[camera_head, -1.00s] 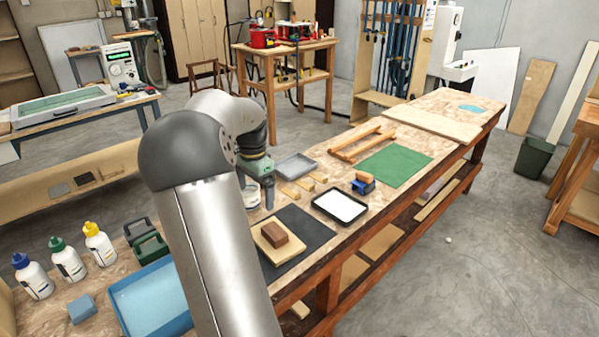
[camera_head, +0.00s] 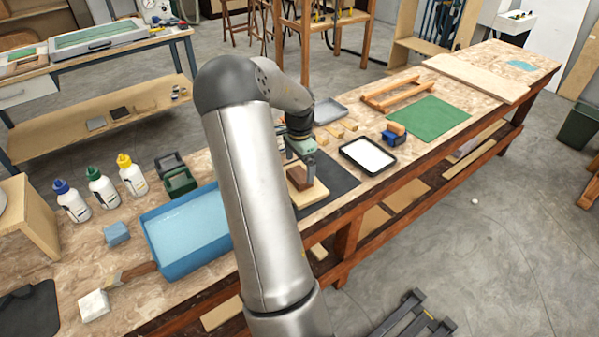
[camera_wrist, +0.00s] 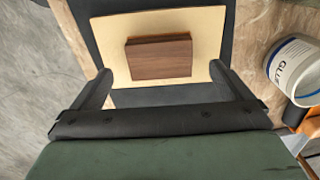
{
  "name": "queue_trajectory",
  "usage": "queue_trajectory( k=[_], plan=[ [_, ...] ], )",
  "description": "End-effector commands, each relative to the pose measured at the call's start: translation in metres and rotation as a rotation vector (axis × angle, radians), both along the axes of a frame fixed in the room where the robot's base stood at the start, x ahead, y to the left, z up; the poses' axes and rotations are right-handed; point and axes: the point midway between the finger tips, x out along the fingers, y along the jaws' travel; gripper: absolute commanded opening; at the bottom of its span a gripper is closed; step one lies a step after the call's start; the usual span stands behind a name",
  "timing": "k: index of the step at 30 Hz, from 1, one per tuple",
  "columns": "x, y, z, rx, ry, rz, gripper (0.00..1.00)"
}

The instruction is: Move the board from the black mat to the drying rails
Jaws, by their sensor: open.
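The pale board (camera_head: 313,194) lies on the black mat (camera_head: 340,182), with a brown wooden block (camera_head: 299,178) on top of it. In the wrist view the board (camera_wrist: 110,38) and block (camera_wrist: 160,60) are in front of my fingers. My gripper (camera_head: 302,160) is open and empty, close to the board and block. In the wrist view its fingers (camera_wrist: 161,75) are spread to either side of the block, over the board's near part; contact cannot be told. A wooden frame with two parallel bars, likely the drying rails (camera_head: 388,93), stands farther back on the bench. My arm hides part of the mat.
A white-filled black tray (camera_head: 367,155), a blue-and-brown tool (camera_head: 394,133), short wood strips (camera_head: 338,129) and a grey tray (camera_head: 329,112) lie between the mat and rails. A green mat (camera_head: 430,118) is right of the rails. A glue pot (camera_wrist: 297,70) stands beside the mat.

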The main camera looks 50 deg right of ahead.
Motion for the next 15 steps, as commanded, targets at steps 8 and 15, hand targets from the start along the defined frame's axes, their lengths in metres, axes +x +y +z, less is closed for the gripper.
queue_trajectory(
  k=[8, 15],
  plan=[
    [0.000, 0.000, -0.036, 0.000, 0.001, 0.001, 0.98],
    [0.000, 0.000, -0.043, 0.000, 0.000, 0.000, 0.98]
  ],
)
